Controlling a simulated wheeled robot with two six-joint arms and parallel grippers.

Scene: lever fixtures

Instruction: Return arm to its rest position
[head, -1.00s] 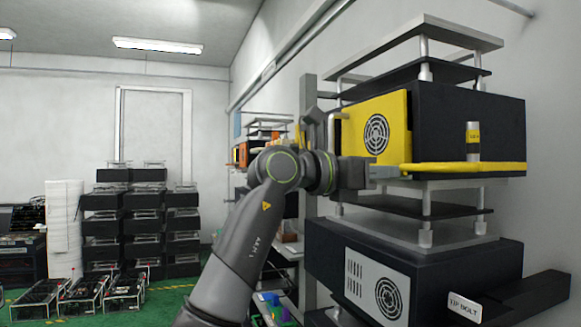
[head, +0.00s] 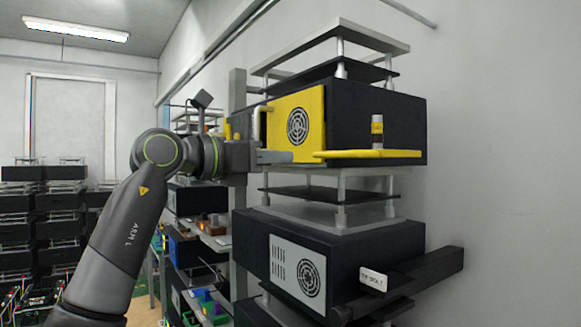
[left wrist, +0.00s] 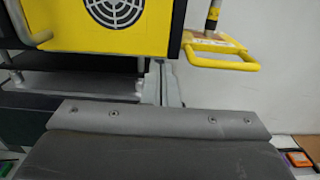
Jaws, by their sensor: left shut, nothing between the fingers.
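My left gripper (head: 290,157) is shut and empty at the front of the black unit with a yellow face (head: 297,125). Its tip lies just left of the yellow lever (head: 365,154) in the head view; I cannot tell whether they touch. The lever lies roughly level along the side of the unit. A post with a yellow label (head: 377,132) stands up at the lever. In the left wrist view the lever (left wrist: 225,62) shows as a yellow loop at the upper right, beyond my grey gripper body. My right gripper is not in view.
A lower black unit (head: 350,262) with a grey vented face and a labelled bar (head: 425,277) stands below. A rack upright (head: 238,225) is behind my wrist. Shelves with small parts (head: 210,240) are at the left. Open space lies left of my arm.

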